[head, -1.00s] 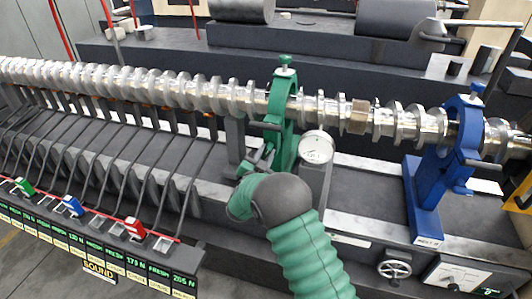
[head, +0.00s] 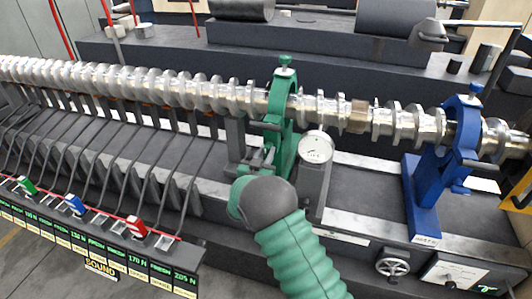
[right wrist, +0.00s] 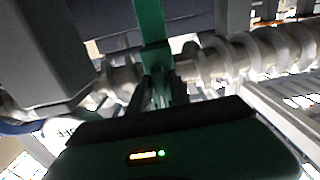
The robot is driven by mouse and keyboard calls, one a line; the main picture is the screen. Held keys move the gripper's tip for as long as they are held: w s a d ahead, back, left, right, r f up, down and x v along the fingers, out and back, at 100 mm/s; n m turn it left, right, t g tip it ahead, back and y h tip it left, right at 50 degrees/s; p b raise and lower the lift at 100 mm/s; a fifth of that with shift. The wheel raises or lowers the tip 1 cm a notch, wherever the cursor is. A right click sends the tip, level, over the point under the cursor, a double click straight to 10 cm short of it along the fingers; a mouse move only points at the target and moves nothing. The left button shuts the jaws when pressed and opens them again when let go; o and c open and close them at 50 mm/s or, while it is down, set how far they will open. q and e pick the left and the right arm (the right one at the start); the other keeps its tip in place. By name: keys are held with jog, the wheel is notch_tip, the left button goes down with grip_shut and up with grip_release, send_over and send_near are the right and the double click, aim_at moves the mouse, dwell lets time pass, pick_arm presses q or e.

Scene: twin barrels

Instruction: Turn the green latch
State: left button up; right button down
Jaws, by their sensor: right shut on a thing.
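A green clamp bracket (head: 284,100) stands around the silver shaft, with a green knob on top. The green latch (right wrist: 156,58) shows in the right wrist view as a green strip running down to my fingers. My right gripper (right wrist: 157,92) is shut on it at its lower end. In the head view my right gripper (head: 262,166) is low at the front left of the bracket, partly hidden by my wrist. How far the latch is turned cannot be told. My left gripper is in neither view.
A blue clamp bracket (head: 440,160) holds the shaft farther right. A row of levers (head: 150,175) and a display panel (head: 100,245) lie to the left. A handwheel (head: 393,266) sits at the front.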

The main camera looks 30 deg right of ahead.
jog(key=shift+a+f, duration=0.1)
jog(key=shift+f, duration=0.25)
jog(key=c, duration=1.5)
grip_release()
jog(key=shift+o, duration=0.5)
jog(key=shift+r, duration=0.15)
jog(key=b+v, duration=0.3)
jog(key=v, duration=1.3)
jog(key=shift+s+a, duration=0.25)
jog(key=shift+a, duration=0.1)
